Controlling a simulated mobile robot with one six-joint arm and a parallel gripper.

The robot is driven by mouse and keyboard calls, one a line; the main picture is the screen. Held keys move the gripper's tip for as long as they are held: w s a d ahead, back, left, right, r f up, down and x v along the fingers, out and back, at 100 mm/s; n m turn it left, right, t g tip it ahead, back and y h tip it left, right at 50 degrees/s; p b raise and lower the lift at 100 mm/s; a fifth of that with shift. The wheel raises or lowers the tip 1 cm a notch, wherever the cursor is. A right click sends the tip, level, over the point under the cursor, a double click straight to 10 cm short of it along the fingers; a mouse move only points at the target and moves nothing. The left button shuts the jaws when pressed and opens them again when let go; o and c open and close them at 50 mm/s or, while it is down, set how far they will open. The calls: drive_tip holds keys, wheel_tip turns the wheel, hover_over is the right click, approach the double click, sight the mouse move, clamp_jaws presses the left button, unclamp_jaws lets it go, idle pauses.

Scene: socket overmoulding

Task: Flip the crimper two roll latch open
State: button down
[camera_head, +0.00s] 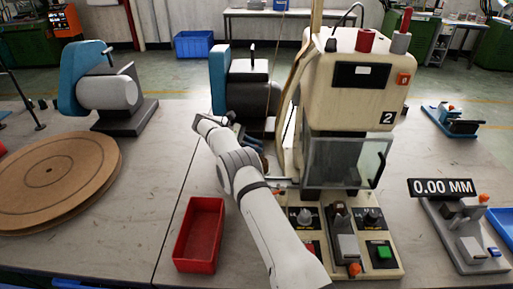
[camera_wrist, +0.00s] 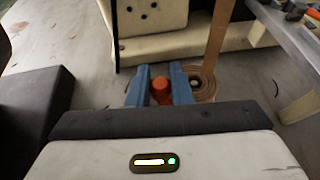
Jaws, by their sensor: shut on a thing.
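Crimper two (camera_head: 325,105) is the cream machine marked "2"; part of its cream housing (camera_wrist: 155,20) fills the top of the wrist view. My gripper (camera_head: 252,140) is at the left side of this machine in the head view. In the wrist view, the blue fingers of my gripper (camera_wrist: 159,82) are shut on an orange-red knob (camera_wrist: 160,91), which appears to be the roll latch. The knob sits low beside a brown coiled roll (camera_wrist: 203,85). The rest of the latch is hidden by the fingers and the wrist, and the head view does not show it.
A tan strip (camera_wrist: 217,35) runs up from the roll. A blue and black machine (camera_head: 245,80) stands just behind my gripper. A red bin (camera_head: 200,235) is left of my arm. A clear guard (camera_head: 345,160) covers the crimper's front. Bare table lies left of the bin.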

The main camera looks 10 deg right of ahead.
drive_tip(key=shift+m+g, duration=0.3)
idle(0.5)
drive_tip(key=c, duration=1.3)
unclamp_jaws()
wheel_tip(320, 180, up, 10)
drive_tip(key=p, duration=0.7)
drive_tip(key=shift+p, duration=0.35)
